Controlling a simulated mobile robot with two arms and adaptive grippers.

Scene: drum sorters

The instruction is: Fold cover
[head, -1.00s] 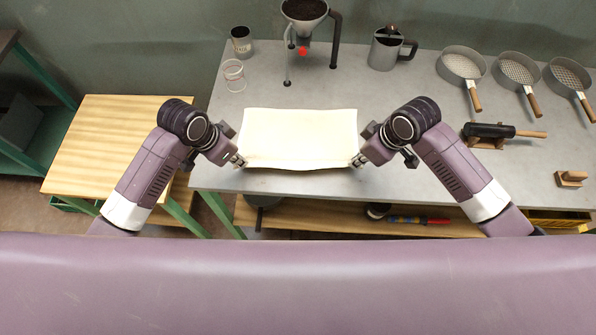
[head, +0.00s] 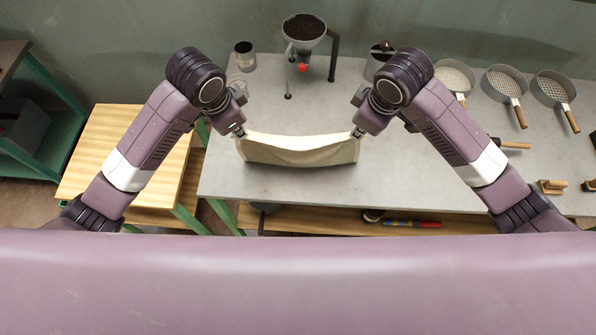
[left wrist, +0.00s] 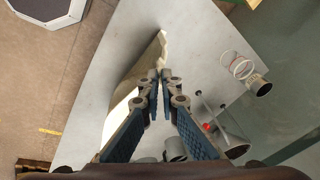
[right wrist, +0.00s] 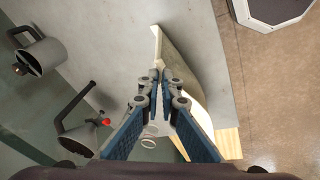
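The cream cover (head: 298,152) hangs between my two grippers over the front of the grey table. Its upper edge sags in the middle, and its lower part reaches toward the tabletop. My left gripper (head: 240,133) is shut on its left corner; in the left wrist view the fingertips (left wrist: 159,76) meet at the cloth (left wrist: 132,88). My right gripper (head: 356,133) is shut on its right corner; in the right wrist view the fingertips (right wrist: 160,76) meet at the cloth (right wrist: 187,85). The cloth inside the fingertips is mostly hidden.
A funnel on a stand (head: 304,28) and a metal cup (head: 244,55) stand behind the cover. A jug (head: 379,60) is partly hidden by my right arm. Several sieves (head: 503,82) lie at the right. The table (head: 300,190) in front is bare.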

